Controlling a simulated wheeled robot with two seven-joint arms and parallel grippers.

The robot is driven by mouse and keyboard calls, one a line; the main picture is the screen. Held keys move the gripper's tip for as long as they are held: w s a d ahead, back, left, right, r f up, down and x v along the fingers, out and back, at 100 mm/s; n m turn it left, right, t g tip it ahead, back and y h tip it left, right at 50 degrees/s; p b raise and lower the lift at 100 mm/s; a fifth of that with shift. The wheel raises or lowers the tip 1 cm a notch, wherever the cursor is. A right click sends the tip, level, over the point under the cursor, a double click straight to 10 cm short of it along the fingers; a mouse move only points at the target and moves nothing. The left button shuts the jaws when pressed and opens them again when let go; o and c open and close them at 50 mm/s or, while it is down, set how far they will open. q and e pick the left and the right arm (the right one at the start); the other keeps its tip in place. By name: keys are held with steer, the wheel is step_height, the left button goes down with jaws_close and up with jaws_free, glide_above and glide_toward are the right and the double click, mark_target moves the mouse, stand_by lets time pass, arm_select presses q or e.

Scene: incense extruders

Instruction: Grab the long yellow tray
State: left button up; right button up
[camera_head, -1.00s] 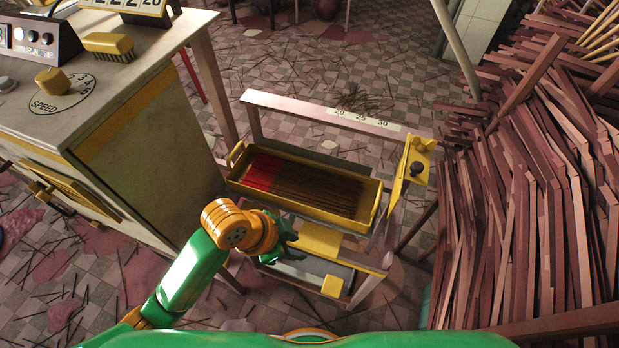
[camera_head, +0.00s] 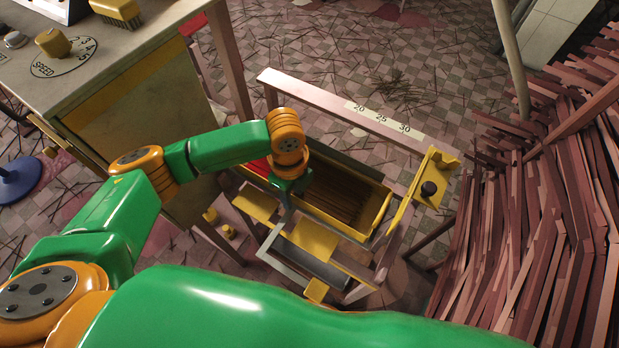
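The long yellow tray (camera_head: 380,212) sits on a pale frame stand (camera_head: 305,93) and holds thin brown sticks with a red patch at its left end. My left gripper (camera_head: 287,198) points down at the tray's near side, left of its middle, and hides part of the tray. The fingers are small and dark, so I cannot tell whether they are open or touch the tray. My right gripper is out of view.
A machine cabinet (camera_head: 140,120) with a speed dial stands at the left. A large heap of reddish-brown sticks (camera_head: 540,220) fills the right. Thin sticks litter the tiled floor.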

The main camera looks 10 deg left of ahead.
arm_select(q)
jaws_close()
stand_by(1.4)
